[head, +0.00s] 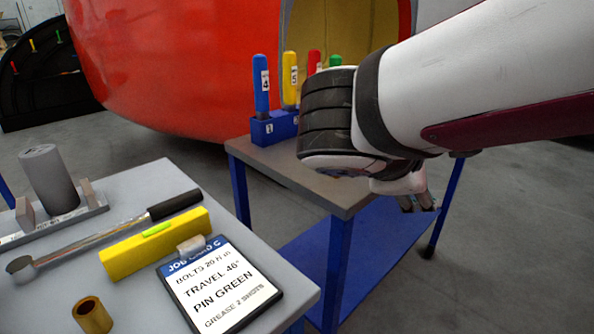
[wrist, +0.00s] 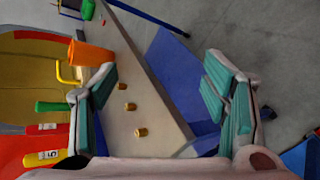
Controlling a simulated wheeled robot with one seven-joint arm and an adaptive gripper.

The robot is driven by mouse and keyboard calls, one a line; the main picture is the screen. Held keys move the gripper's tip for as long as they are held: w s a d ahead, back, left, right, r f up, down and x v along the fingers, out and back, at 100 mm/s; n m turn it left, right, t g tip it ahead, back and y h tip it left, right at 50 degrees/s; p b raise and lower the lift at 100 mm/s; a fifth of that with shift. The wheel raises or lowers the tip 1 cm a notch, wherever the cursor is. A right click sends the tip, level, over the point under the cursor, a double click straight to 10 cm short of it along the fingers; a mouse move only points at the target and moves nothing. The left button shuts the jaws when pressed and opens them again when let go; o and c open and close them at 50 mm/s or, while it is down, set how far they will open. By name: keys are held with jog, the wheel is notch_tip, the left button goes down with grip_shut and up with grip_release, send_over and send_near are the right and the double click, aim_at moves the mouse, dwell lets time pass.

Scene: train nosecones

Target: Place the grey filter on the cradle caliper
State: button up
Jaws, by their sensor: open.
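A dark grey cylinder (head: 50,180), which looks like the grey filter, stands at the left of the near grey table in the head view. It is between the two upright blocks of a flat caliper-like cradle (head: 93,207). It leans slightly in the picture; whether it rests fully on the cradle I cannot tell. My gripper (head: 420,203) is far to the right of both, past the edge of the second bench. In the wrist view my gripper (wrist: 167,95) is open, its teal-padded fingers wide apart with nothing between them. The filter and cradle are not in the wrist view.
The near table (head: 130,185) holds a torque wrench (head: 100,233), yellow level (head: 150,248), job card (head: 222,285) and brass bushing (head: 92,315). The second bench (head: 290,165) carries a blue rack (head: 275,128) of coloured handles. An orange cup (wrist: 92,54) shows in the wrist view.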

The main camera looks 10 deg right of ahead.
jog(key=s+f+m+g+y, duration=0.5)
jog(key=s+m, duration=0.3)
jog(key=s, duration=0.6)
jog(key=s+a+f+m+g+y, duration=0.1)
jog(key=s+a+f+m+y, duration=0.2)
jog(key=s+a, duration=0.3)
jog(key=shift+s+a+f+m+y, duration=0.3)
jog(key=shift+a+m+y, duration=0.3)
jog(key=shift+a+y, duration=0.25)
jog(key=shift+w, duration=0.1)
notch_tip(320, 180, up, 26)
jog(key=t+p, duration=0.3)
jog(key=p, duration=2.1)
jog(key=shift+d+f+t, duration=0.15)
jog(key=shift+d+t, duration=0.1)
jog(key=shift+t, duration=0.15)
